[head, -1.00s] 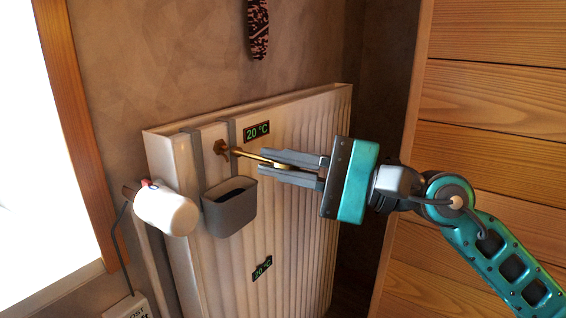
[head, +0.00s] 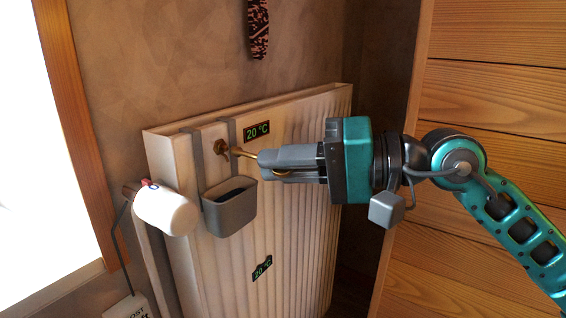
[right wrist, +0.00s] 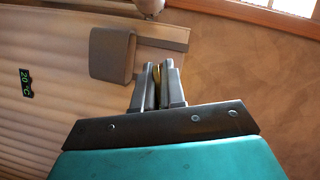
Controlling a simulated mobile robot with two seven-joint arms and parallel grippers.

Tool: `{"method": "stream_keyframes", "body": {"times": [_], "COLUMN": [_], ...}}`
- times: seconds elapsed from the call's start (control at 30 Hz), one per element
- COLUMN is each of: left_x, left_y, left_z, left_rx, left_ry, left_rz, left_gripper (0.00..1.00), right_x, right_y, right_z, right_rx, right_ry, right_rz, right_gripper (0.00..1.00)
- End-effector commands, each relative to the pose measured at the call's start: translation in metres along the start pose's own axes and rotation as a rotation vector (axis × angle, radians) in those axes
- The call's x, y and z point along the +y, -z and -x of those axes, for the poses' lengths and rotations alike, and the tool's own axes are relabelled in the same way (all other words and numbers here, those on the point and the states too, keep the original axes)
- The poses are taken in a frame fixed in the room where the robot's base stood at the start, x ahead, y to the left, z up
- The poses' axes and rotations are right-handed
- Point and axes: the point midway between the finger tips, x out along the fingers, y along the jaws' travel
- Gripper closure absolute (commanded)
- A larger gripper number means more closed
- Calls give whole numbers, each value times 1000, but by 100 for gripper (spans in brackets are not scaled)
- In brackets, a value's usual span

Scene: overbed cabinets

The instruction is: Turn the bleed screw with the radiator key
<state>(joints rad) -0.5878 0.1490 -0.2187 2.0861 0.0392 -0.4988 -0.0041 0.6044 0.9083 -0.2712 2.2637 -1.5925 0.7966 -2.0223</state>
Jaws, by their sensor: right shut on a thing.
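The brass radiator key (head: 240,152) reaches from the radiator's front near its top left corner to my right gripper (head: 268,165). Its left end is at the brass bleed screw fitting (head: 221,147), which is mostly covered by the key's head. My right gripper is shut on the key's other end. In the right wrist view a bit of the brass key (right wrist: 157,72) shows between the two fingers (right wrist: 158,84). How far the key sits on the screw is too small to tell. My left gripper is in neither view.
The cream ribbed radiator (head: 300,150) carries a grey hanging bin (head: 229,210) just below the key and a "20 °C" label (head: 257,130). A white thermostat valve (head: 167,209) sticks out at the left. A wooden panel (head: 490,100) stands at the right.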

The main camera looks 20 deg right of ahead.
Motion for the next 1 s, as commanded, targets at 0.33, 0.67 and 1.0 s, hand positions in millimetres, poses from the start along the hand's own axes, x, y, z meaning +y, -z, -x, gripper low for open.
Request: {"method": "stream_keyframes", "body": {"times": [0.33,0.67,1.0], "left_x": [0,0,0], "left_y": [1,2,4], "left_z": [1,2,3], "left_rx": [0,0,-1], "left_ry": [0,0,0], "left_rz": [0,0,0], "left_gripper": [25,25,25], "right_x": [-1,0,0], "right_y": [2,5,7], "right_z": [-5,-11,-17], "right_rx": [1,1,0], "right_ry": [2,2,2], "right_rz": [-1,-2,-2], "right_gripper": [100,100,100]}}
